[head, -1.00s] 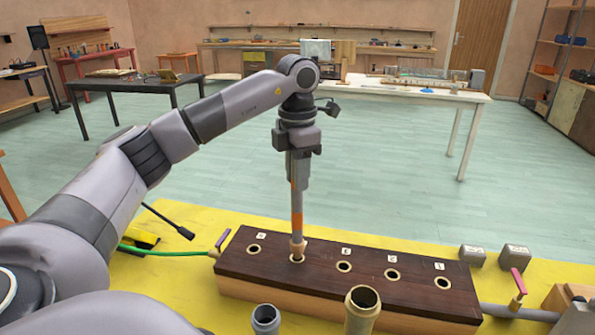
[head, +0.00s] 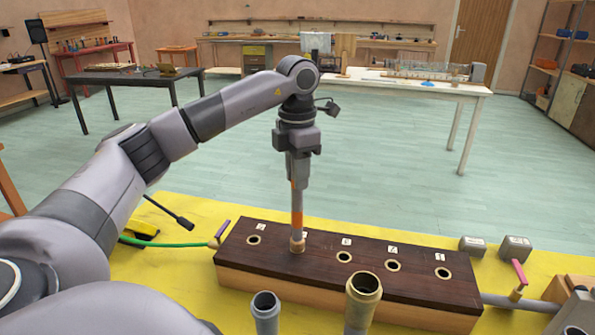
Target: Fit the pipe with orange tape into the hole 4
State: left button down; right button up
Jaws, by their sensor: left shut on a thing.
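The pipe with orange tape (head: 297,216) stands upright over the dark wooden box (head: 325,268). My left gripper (head: 298,180) is shut on its upper part. The pipe's brass-coloured lower end (head: 297,245) is at the second hole from the left and covers it. I cannot tell how deep it sits. This hole's label is mostly hidden behind the pipe, and the hole lies between the leftmost hole (head: 254,240) and the hole labelled 3 (head: 345,257). The other holes to the right are empty. My right gripper does not show.
Two upright pipe ends, one grey (head: 265,308) and one brass-rimmed (head: 364,288), stand in front of the box. Two small grey blocks (head: 472,245) (head: 515,248) lie behind its right end. A green hose (head: 165,243) joins its left side. The yellow tabletop (head: 400,233) is clear behind it.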

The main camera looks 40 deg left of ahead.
pick_arm(q)
jog(key=c, duration=0.8)
grip_release()
jog(key=shift+c, duration=0.2)
jog(key=shift+f, duration=0.1)
notch_tip(320, 180, up, 7)
jog(key=shift+r+p, duration=0.15)
jog(key=shift+p, duration=0.15)
jog(key=shift+s, duration=0.1)
